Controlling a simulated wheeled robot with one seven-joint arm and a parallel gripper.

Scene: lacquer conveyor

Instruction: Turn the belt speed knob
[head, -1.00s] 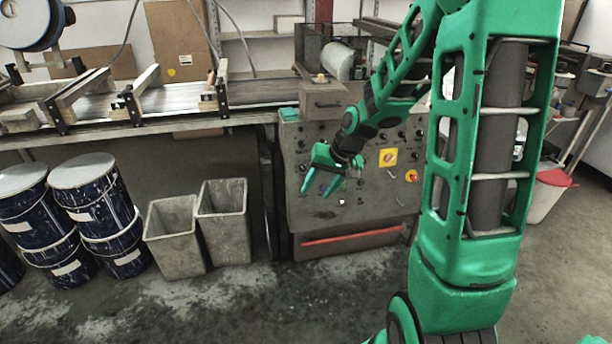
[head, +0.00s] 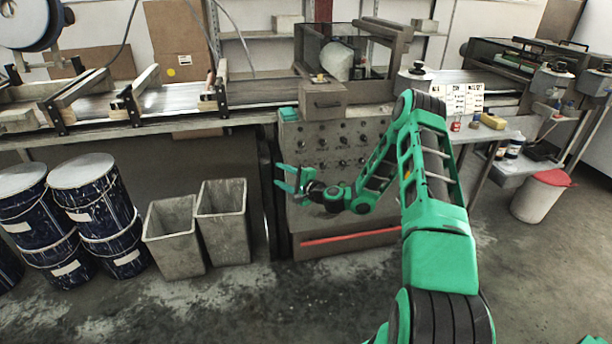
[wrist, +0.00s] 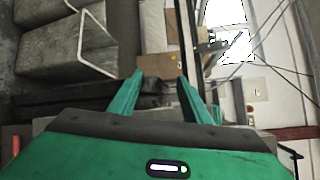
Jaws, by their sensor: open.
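The control panel (head: 292,137) is a grey upright cabinet at the middle of the head view. Several dark knobs (head: 322,143) sit in rows on its upper part; I cannot tell which one sets the belt speed. My gripper (head: 279,177) is in front of the panel's left edge, below the knob rows, with its fingers pointing left. Its two green fingers are apart with nothing between them. They also show in the wrist view (wrist: 160,88), spread open. My arm hides the right and lower parts of the panel.
The conveyor (head: 180,98) runs along the back left. Two grey bins (head: 222,225) and several blue drums (head: 95,200) stand on the floor at left. A side table (head: 495,133) with small containers and a white bin with a red lid (head: 540,198) are at right. The foreground floor is clear.

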